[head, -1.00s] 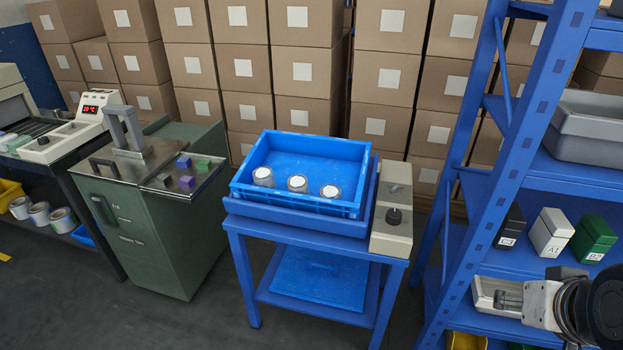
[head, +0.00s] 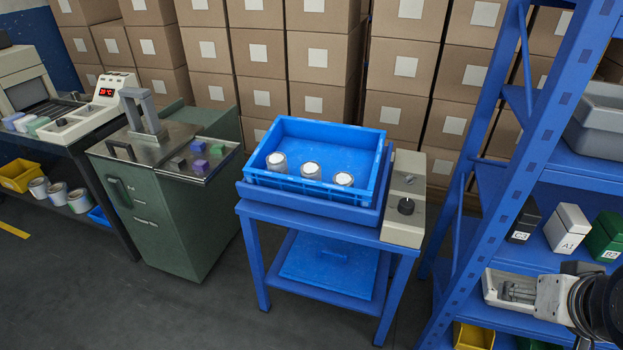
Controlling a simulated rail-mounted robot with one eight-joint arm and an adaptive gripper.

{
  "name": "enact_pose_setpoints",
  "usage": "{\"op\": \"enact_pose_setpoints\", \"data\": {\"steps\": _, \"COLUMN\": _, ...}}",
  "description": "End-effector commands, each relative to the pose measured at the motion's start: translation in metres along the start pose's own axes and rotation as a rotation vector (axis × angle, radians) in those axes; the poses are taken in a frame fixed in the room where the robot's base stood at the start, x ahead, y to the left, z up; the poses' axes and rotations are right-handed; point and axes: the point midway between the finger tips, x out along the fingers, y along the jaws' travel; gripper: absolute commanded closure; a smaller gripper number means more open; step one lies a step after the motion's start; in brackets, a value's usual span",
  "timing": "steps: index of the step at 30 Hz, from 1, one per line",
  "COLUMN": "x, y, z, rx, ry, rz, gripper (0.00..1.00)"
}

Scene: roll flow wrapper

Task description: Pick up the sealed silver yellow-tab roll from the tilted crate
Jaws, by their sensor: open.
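A blue crate (head: 375,172) sits tilted on a blue stand, its open top facing up. Three short silver rolls with white round tops stand in a row along its front wall: a left roll (head: 278,168), a middle roll (head: 311,173) and a right roll (head: 343,181). No yellow tab can be made out on any of them at this size. My gripper (head: 515,292) is at the lower right, in front of the blue shelf rack, well away from the crate. It is open and looks empty.
A grey control box (head: 404,205) with a black knob adjoins the crate. A green cabinet (head: 165,215) is left; cartons line the back.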

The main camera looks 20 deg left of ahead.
Motion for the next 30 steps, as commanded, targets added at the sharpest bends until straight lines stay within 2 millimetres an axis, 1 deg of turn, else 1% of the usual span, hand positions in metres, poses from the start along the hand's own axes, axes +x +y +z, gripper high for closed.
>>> {"op": "enact_pose_setpoints", "data": {"steps": 1, "x": 0.000, "y": 0.000, "z": 0.000, "rx": 0.000, "ry": 0.000, "rz": 0.000, "gripper": 0.45}}
{"op": "enact_pose_setpoints", "data": {"steps": 4, "x": 0.000, "y": 0.000, "z": 0.000, "rx": 0.000, "ry": 0.000, "rz": 0.000, "gripper": 0.32}}
{"op": "enact_pose_setpoints", "data": {"steps": 5, "x": 0.000, "y": 0.000, "z": 0.000, "rx": 0.000, "ry": 0.000, "rz": 0.000, "gripper": 0.30}}
{"op": "enact_pose_setpoints", "data": {"steps": 12, "x": 0.000, "y": 0.000, "z": -0.001, "rx": 0.000, "ry": -0.001, "rz": -0.001, "gripper": 0.30}}
{"op": "enact_pose_setpoints", "data": {"steps": 14, "x": -0.002, "y": -0.001, "z": -0.005, "rx": 0.002, "ry": -0.004, "rz": -0.003, "gripper": 0.30}}
{"op": "enact_pose_setpoints", "data": {"steps": 15, "x": -0.003, "y": -0.002, "z": -0.010, "rx": 0.004, "ry": -0.008, "rz": -0.005, "gripper": 0.30}}
{"op": "enact_pose_setpoints", "data": {"steps": 17, "x": -0.007, "y": -0.005, "z": -0.022, "rx": 0.009, "ry": -0.018, "rz": -0.011, "gripper": 0.30}}
{"op": "enact_pose_setpoints", "data": {"steps": 20, "x": -0.014, "y": -0.012, "z": -0.052, "rx": 0.025, "ry": -0.045, "rz": -0.026, "gripper": 0.30}}
{"op": "enact_pose_setpoints", "data": {"steps": 24, "x": -0.022, "y": -0.026, "z": -0.101, "rx": 0.050, "ry": -0.092, "rz": -0.048, "gripper": 0.30}}
{"op": "enact_pose_setpoints", "data": {"steps": 30, "x": -0.025, "y": -0.049, "z": -0.168, "rx": 0.085, "ry": -0.163, "rz": -0.077, "gripper": 0.30}}
